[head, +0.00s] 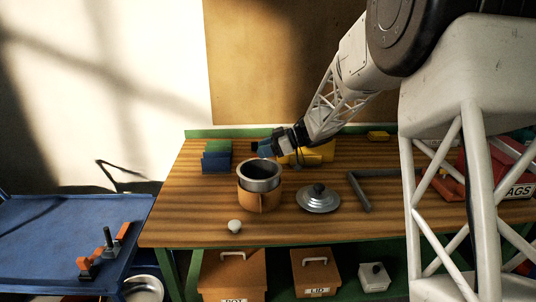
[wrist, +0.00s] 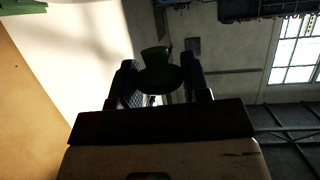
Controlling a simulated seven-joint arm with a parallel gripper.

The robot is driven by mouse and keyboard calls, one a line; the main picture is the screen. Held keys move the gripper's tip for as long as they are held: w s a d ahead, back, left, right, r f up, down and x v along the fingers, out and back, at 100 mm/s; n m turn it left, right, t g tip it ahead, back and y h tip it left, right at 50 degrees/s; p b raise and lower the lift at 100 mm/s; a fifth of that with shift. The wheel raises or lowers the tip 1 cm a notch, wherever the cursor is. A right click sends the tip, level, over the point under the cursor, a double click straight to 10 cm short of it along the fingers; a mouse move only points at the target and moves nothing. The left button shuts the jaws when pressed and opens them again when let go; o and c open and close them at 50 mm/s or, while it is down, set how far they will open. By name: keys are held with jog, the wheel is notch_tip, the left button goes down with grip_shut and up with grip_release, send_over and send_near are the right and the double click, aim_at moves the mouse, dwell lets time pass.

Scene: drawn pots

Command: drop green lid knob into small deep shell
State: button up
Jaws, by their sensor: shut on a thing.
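The green lid knob (wrist: 160,72) is between the two fingers of my gripper (wrist: 162,85) in the wrist view, dark and in shadow. In the head view my gripper (head: 262,149) is shut, just behind and above the rim of a metal pot shell (head: 261,184). The knob is too small and dark to make out clearly there. The shell has an open top and dark inside, and stands in an orange-brown holder (head: 258,202) on the wooden bench. I cannot tell whether the knob is over the opening.
Blue and green blocks (head: 216,160) stand left, a grey angled bar (head: 359,190) right, and a yellow object (head: 318,152) behind. A blue cart (head: 50,235) is at far left.

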jog(key=shift+f, duration=0.1)
dwell(0.3)
jog(key=shift+f, duration=2.9)
jog(key=o, duration=1)
jog(key=shift+c, duration=0.2)
jog(key=v, duration=0.7)
jog(key=shift+d, duration=0.4)
jog(key=shift+r, duration=0.1)
